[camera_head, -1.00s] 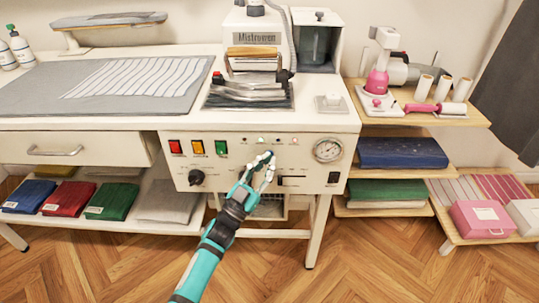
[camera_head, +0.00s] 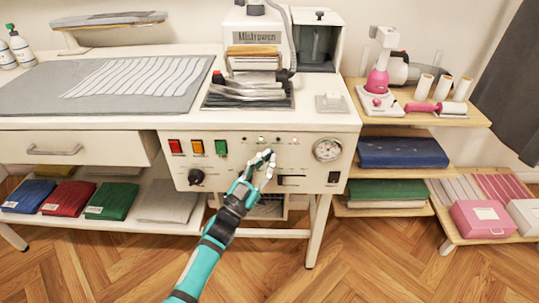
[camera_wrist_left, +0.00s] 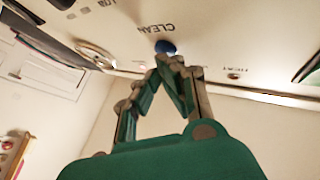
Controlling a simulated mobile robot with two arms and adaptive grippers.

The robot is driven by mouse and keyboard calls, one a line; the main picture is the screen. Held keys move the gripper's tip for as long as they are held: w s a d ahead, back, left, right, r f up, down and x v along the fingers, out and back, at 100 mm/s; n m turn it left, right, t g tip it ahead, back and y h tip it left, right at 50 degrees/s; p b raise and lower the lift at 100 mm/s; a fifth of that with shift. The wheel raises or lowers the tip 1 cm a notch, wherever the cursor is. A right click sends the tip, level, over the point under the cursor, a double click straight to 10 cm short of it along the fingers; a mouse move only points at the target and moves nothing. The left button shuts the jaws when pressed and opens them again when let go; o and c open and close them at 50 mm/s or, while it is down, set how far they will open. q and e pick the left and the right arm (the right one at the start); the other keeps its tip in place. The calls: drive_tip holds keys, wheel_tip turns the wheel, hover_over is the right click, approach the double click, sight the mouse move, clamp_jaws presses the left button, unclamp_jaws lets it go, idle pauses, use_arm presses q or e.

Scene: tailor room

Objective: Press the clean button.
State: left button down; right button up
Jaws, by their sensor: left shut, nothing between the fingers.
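The front panel (camera_head: 292,184) of the ironing station carries the controls. In the left wrist view the word CLEAN (camera_wrist_left: 155,27) is printed upside down beside a round blue button (camera_wrist_left: 166,47). My left gripper (camera_head: 266,154) is shut and empty, with its fingertips in front of the panel's middle. In the left wrist view the fingertips (camera_wrist_left: 171,62) are right at the button and overlap its lower edge; I cannot tell whether they touch or press it. In the head view the button is hidden behind the fingers. My right gripper is not in view.
Red (camera_head: 175,146), amber (camera_head: 197,147) and green (camera_head: 221,147) switches sit left on the panel. A black knob (camera_head: 196,177) is below, a gauge (camera_head: 327,150) and black switch (camera_head: 334,177) are at right. An iron (camera_head: 250,88) stands on the table above.

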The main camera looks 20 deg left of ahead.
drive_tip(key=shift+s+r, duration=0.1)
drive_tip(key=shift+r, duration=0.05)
use_arm(q)
drive_tip(key=shift+w, duration=0.15)
idle(0.4)
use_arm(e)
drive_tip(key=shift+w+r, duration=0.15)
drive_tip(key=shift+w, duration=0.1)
use_arm(q)
drive_tip(key=shift+s+d+p, duration=0.1)
drive_tip(key=shift+s+p, duration=0.25)
drive_tip(key=shift+s, duration=0.2)
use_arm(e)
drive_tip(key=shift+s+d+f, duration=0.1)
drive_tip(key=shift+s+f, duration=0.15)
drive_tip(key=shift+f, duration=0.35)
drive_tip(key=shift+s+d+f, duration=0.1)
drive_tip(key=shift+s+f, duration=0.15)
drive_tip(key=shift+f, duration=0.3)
use_arm(q)
drive_tip(key=shift+s, duration=0.1)
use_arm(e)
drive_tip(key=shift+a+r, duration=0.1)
